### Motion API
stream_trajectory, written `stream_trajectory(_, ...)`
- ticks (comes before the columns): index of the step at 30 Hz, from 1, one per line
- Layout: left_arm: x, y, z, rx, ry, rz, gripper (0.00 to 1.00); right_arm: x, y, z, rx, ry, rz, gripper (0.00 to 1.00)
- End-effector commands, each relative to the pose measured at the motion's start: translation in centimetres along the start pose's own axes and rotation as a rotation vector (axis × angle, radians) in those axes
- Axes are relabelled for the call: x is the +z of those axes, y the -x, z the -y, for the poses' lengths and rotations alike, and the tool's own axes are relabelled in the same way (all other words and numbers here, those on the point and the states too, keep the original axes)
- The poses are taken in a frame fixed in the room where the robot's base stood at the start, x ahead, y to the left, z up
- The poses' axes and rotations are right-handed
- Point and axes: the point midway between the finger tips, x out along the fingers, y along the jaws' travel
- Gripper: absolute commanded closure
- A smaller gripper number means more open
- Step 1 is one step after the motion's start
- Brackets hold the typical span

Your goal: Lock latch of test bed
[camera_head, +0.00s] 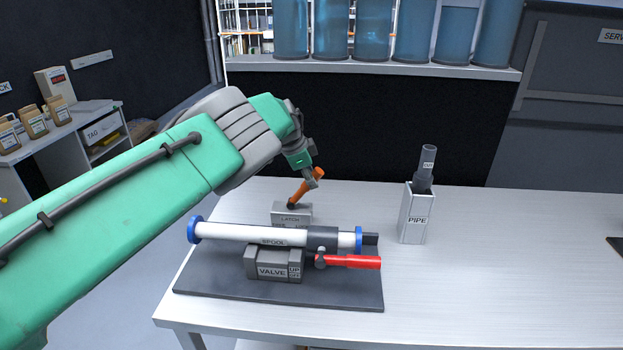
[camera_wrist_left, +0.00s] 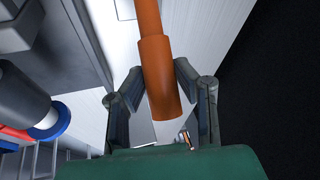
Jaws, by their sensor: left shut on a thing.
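The latch is a grey block (camera_head: 292,213) marked LATCH with an orange handle (camera_head: 306,187) that tilts up and to the right. It stands behind the white spool (camera_head: 262,236) on the dark test bed base (camera_head: 215,285). My left gripper (camera_head: 312,178) is at the top end of the orange handle. In the left wrist view the handle (camera_wrist_left: 158,75) runs between the two fingers of the gripper (camera_wrist_left: 160,88), which is shut on it. My right gripper is not in view.
A valve block (camera_head: 273,264) with a red lever (camera_head: 350,262) sits in front of the spool. A white pipe holder (camera_head: 416,215) with a grey pipe stands to the right. The right side of the table (camera_head: 520,270) is mostly clear. Blue cylinders (camera_head: 372,30) stand on a shelf behind.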

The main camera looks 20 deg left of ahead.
Motion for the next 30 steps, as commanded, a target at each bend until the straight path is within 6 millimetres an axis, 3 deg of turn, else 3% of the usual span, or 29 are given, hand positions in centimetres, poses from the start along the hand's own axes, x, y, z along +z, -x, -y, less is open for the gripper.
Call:
stream_trajectory(2,-0.2,-0.6,-0.5,0.008,0.0,-0.005,1.0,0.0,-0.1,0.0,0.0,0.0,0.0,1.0)
stream_trajectory(3,-0.2,-0.6,-0.5,0.009,0.0,-0.005,0.68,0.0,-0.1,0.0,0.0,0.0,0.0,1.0)
stream_trajectory(4,-0.2,-0.7,-0.5,0.009,0.0,-0.004,0.57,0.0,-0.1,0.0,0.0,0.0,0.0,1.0)
stream_trajectory(5,-0.2,-0.7,-0.6,0.01,0.0,-0.004,0.55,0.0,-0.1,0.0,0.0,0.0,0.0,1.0)
stream_trajectory(17,-0.2,0.8,-0.5,0.003,0.0,-0.005,0.55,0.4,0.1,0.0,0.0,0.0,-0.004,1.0)
stream_trajectory(30,-0.1,9.0,0.0,0.008,0.001,-0.004,0.55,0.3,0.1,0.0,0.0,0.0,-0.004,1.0)
